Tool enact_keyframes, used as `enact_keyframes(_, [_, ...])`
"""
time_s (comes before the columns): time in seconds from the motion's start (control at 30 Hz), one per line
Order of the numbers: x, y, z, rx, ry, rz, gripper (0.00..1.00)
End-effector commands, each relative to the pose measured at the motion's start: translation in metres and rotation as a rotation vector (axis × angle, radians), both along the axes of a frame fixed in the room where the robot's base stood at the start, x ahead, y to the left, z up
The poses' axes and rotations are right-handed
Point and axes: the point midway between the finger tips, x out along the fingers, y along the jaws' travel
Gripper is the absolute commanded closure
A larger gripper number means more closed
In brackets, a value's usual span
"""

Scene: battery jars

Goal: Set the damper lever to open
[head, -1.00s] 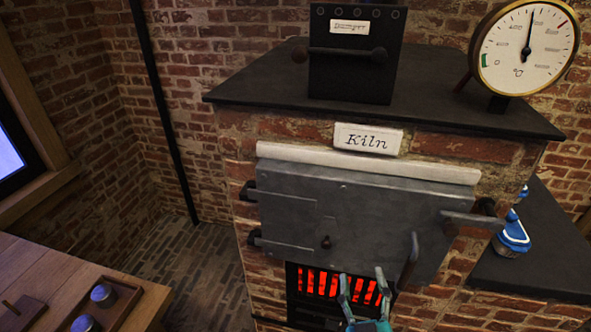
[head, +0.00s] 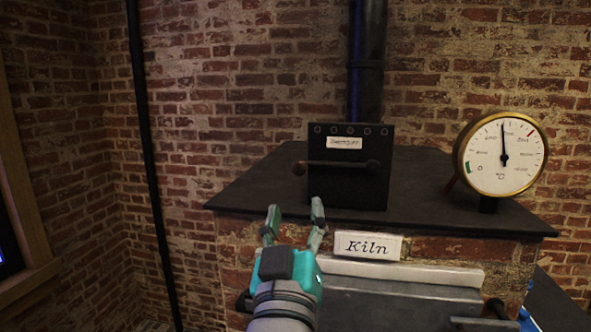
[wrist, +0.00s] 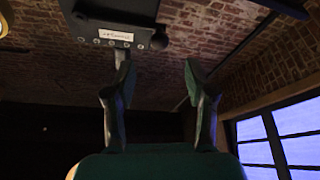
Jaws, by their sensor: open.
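The damper box (head: 349,190) is a dark panel with a "Damper" label, standing on the kiln's black top. Its lever (head: 340,165) is a dark, nearly level bar across the front, with a round brownish knob (head: 299,168) at its left end. My gripper (head: 295,212) is open and empty, in front of the kiln top, below and slightly left of the box. In the wrist view the damper box (wrist: 112,38) shows at the top, partly cut off, with a round dark knob (wrist: 159,41) at its right. The fingers are apart from the lever.
The kiln top (head: 250,190) carries a round dial gauge (head: 501,155) on the right. A "Kiln" sign (head: 367,245) sits below the top's front edge. A black flue pipe (head: 366,70) rises behind the box. The air left of the box is clear.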

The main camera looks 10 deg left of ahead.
Motion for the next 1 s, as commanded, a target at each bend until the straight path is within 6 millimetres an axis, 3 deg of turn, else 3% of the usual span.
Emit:
enact_keyframes(0.23, [0.010, 0.002, 0.012, 0.007, -0.003, -0.004, 0.45])
enact_keyframes(0.7, [0.081, 0.007, 0.040, 0.008, -0.003, -0.003, 0.45])
enact_keyframes(1.0, [0.099, 0.009, 0.047, 0.007, -0.003, -0.002, 0.45])
